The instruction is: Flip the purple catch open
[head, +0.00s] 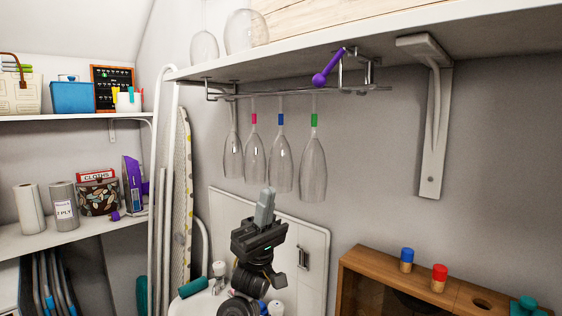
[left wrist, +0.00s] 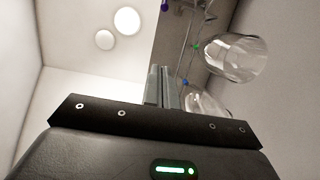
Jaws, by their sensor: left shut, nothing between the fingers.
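The purple catch (head: 329,68) is on the wire glass rack (head: 300,94) under the upper shelf. It is tilted, with its round knob at the lower left and its bar rising to the upper right. A small bit of purple also shows at the top of the left wrist view (left wrist: 163,7). My left gripper (head: 267,193) points upward, below and to the left of the catch and well apart from it. Its fingers (left wrist: 160,72) are shut together and empty. My right gripper is not in view.
Several stemmed glasses (head: 312,168) hang upside down from the rack, with coloured bands, just above and beside my left gripper. A shelf bracket (head: 432,150) stands right of the catch. A wooden unit (head: 380,262) with coloured pegs is at lower right. Wall space right of the glasses is clear.

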